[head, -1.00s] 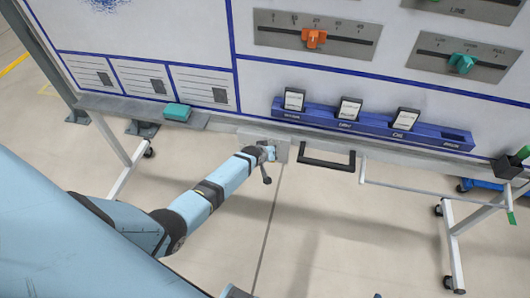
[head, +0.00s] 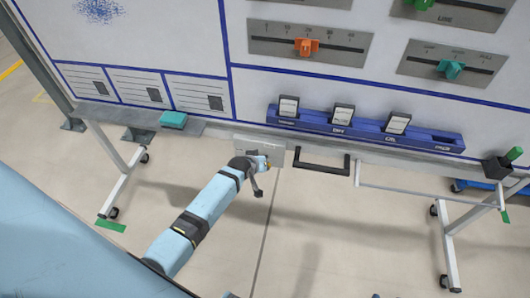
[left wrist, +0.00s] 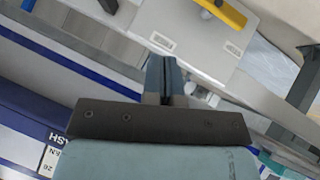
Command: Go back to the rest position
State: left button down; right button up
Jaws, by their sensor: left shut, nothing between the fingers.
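My left arm (head: 205,215) reaches in from the lower left in the head view, its end in front of a grey plate at the board's lower ledge. In the left wrist view my left gripper (left wrist: 165,75) is shut and empty, its narrow fingers together. The light grey plate (left wrist: 200,40) lies beyond the fingertips, with a yellow part (left wrist: 225,12) on it. I cannot tell whether the fingertips touch the plate. My right gripper is in neither view.
The whiteboard's ledge holds a teal block (head: 173,120), a blue rack (head: 365,130) with several white cards, and a dark cup (head: 497,167). A black handle (head: 322,161) sticks out below the ledge. Sliders (head: 307,46) are above. The floor in front is clear.

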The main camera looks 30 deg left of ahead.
pick_arm(q)
jog(key=s+d+r+m+h+p, duration=0.1)
jog(key=s+d+r+m, duration=0.1)
jog(key=s, duration=0.7)
jog(key=s+d+r+m+p, duration=0.2)
jog(key=s+d+r, duration=0.3)
jog(key=s, duration=0.4)
jog(key=s+d+r+m+t+h+p, duration=0.1)
jog(key=s+d+r+m, duration=0.2)
jog(key=s, duration=0.7)
jog(key=shift+d+r+m+h, duration=0.3)
jog(key=shift+d+r+m, duration=0.1)
jog(key=shift+r, duration=0.4)
